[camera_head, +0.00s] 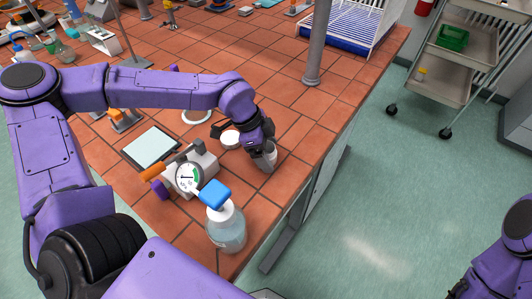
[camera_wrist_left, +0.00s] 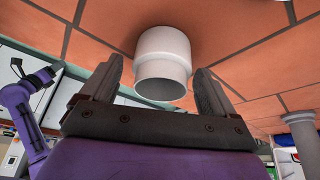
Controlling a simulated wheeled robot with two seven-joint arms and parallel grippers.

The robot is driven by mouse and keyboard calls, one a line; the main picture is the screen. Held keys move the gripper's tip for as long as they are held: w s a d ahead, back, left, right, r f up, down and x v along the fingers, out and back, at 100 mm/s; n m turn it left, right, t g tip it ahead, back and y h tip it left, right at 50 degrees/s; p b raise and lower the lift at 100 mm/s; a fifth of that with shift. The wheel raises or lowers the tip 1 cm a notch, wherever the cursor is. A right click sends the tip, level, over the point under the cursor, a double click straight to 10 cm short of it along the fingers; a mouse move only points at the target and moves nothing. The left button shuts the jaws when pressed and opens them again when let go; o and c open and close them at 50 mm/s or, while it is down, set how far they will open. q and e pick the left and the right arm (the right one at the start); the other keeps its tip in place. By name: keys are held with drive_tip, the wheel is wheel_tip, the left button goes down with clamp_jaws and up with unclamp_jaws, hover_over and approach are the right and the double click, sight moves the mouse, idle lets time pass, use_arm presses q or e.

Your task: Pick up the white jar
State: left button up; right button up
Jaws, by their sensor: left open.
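The fingers are apart, with a gap visible on each side of the jar. Part of my right arm shows at the lower right of the head view, but its gripper is not clearly seen.
A pump bottle with a blue top (camera_head: 226,225) and a device with a round gauge (camera_head: 189,177) stand close by on the near side. A grey post (camera_head: 316,45) rises behind. The bench's right edge is near.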

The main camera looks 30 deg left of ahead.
use_arm(q)
drive_tip(key=c, duration=1.1)
